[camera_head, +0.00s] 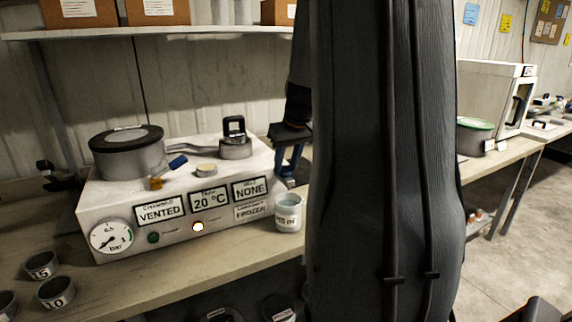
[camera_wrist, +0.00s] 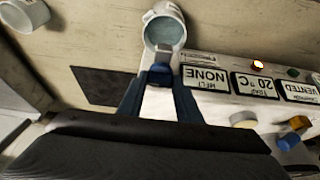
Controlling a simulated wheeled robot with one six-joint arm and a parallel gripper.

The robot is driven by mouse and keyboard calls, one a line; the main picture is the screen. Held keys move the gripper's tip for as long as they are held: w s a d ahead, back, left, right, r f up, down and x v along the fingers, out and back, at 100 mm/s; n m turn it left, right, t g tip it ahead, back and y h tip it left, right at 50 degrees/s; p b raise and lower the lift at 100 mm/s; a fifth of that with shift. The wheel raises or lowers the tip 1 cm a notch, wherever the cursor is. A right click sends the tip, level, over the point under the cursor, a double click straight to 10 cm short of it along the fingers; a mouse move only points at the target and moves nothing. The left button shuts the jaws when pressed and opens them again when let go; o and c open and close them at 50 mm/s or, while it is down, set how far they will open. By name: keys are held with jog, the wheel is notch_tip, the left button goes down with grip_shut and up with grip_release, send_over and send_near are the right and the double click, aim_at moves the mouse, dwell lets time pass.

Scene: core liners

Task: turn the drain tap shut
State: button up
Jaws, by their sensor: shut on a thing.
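The drain tap shows in the wrist view as a small blue handle (camera_wrist: 161,75) at the side of the white box, just by a white beaker (camera_wrist: 165,30). My gripper (camera_wrist: 160,82) has its two blue fingers on either side of this handle and is shut on it. In the head view my gripper (camera_head: 286,178) is at the box's right end, partly behind my arm, and the tap cannot be made out. The beaker (camera_head: 289,212) stands on the bench below, with pale liquid inside in the wrist view.
The white box (camera_head: 110,195) carries a pressure gauge (camera_head: 111,237), labels reading VENTED, 20 °C and NONE, a lidded pot (camera_head: 127,160) and another blue-handled valve (camera_head: 177,162). Labelled cups (camera_head: 56,292) stand front left. My arm blocks the middle. A dark mat (camera_wrist: 104,87) lies beside the beaker.

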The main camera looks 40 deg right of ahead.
jog(key=shift+m, duration=0.4)
jog(key=shift+a+m+h+p, duration=0.15)
jog(key=shift+m+h+p, duration=0.25)
jog(key=shift+m+p, duration=0.45)
jog(key=m+b, duration=0.1)
jog(key=m+g+h+b, duration=0.1)
jog(key=m, duration=0.1)
jog(key=shift+w+f+m, duration=0.15)
jog(key=shift+w+m, duration=0.05)
jog(key=shift+m, duration=0.05)
jog(key=m+g+b, duration=0.1)
jog(key=m+b, duration=0.1)
jog(key=b, duration=0.1)
jog(key=m+g+h+b, duration=0.1)
jog(key=m+b, duration=0.2)
jog(key=shift+w+a+m, duration=0.15)
jog(key=shift+w+m, duration=0.05)
jog(key=shift+m, duration=0.1)
jog(key=m+g+b, duration=0.1)
jog(key=m+b, duration=0.2)
jog(key=shift+w+m+g+b, duration=0.1)
jog(key=shift+m+g+b, duration=0.55)
jog(key=shift+m, duration=0.95)
